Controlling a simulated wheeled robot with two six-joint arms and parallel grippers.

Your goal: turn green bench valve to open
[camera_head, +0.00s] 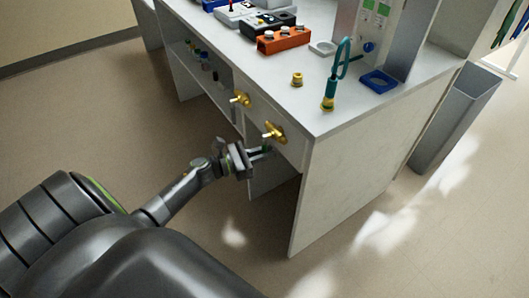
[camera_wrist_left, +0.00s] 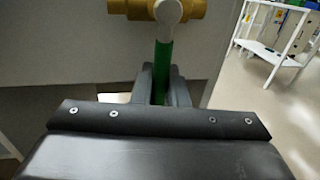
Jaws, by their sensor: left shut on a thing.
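The green valve handle (camera_wrist_left: 163,56) hangs downward from the brass valve body (camera_wrist_left: 140,8) in the left wrist view, across the line of the horizontal body. A grey nut or pivot holds its upper end. My left gripper (camera_wrist_left: 160,86) is shut on the handle's lower part, one finger on each side. In the head view, the brass valve (camera_head: 274,131) sits on the bench front near the corner. My left gripper (camera_head: 264,151) is just below it, and the handle is mostly hidden there. My right gripper is not in view.
A second brass valve (camera_head: 240,99) sits left of this one on the bench front. The white benchtop (camera_head: 250,76) holds an orange block (camera_head: 283,40), a small brass fitting (camera_head: 297,79) and a teal-handled tool (camera_head: 340,66). The floor in front is clear.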

